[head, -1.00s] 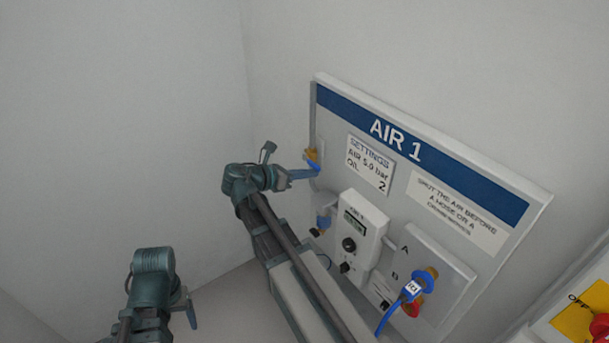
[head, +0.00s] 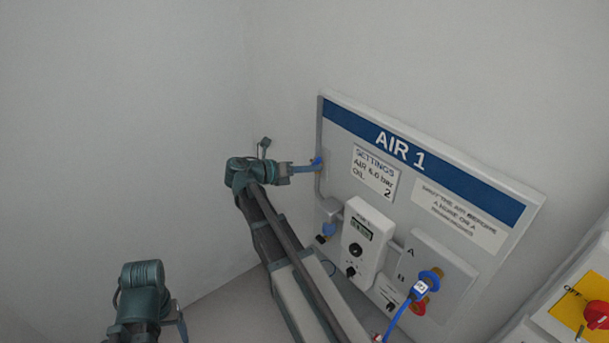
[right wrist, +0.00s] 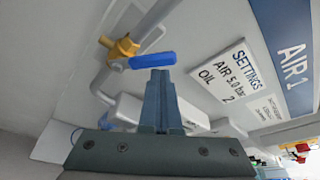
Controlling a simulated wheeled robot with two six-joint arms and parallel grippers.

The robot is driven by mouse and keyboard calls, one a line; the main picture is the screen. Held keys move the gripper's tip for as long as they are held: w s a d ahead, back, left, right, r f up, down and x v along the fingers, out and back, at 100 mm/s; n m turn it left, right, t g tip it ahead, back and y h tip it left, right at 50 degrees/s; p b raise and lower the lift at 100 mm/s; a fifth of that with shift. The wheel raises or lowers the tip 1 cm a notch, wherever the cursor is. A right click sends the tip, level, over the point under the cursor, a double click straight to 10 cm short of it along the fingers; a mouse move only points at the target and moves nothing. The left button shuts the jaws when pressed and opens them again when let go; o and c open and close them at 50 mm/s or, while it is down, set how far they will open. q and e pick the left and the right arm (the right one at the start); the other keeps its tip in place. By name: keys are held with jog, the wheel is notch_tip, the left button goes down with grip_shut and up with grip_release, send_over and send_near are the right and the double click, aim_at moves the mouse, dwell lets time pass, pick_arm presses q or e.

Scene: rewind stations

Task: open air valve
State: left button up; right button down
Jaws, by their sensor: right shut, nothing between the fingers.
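The air valve is a brass body (right wrist: 122,46) with a blue lever handle (right wrist: 152,61), on a pipe at the left edge of the AIR 1 panel (head: 457,172). In the right wrist view the lever lies at an angle to the pipe. The lever also shows as a small blue patch in the head view (head: 317,162); the brass is hard to see there. My right gripper (head: 308,168) is shut and empty, its fingertips right at the lever in the right wrist view (right wrist: 157,72); contact is unclear. My left gripper (head: 183,328) is low at the left, its fingers only partly seen.
A white settings card (head: 376,174) and a grey regulator box (head: 358,238) sit right of the valve. A blue hose (head: 396,318) hangs from a coupling lower right. A red switch on yellow (head: 597,315) stands at the far right. Bare wall lies left.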

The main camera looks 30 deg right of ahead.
jog(key=shift+w+d+r+p, duration=0.2)
jog(key=shift+w+r+p, duration=0.25)
jog(key=shift+w+r, duration=0.15)
jog(key=shift+w+a+r, duration=0.1)
jog(key=shift+w+r, duration=0.05)
jog(key=shift+w, duration=0.4)
jog(key=shift+w+r, duration=0.15)
jog(key=shift+w, duration=0.15)
jog(key=shift+s+p, duration=0.15)
jog(key=shift+p, duration=0.15)
jog(key=shift+s, duration=0.35)
jog(key=s+a, duration=0.1)
jog(key=a, duration=0.8)
jog(key=shift+a, duration=0.2)
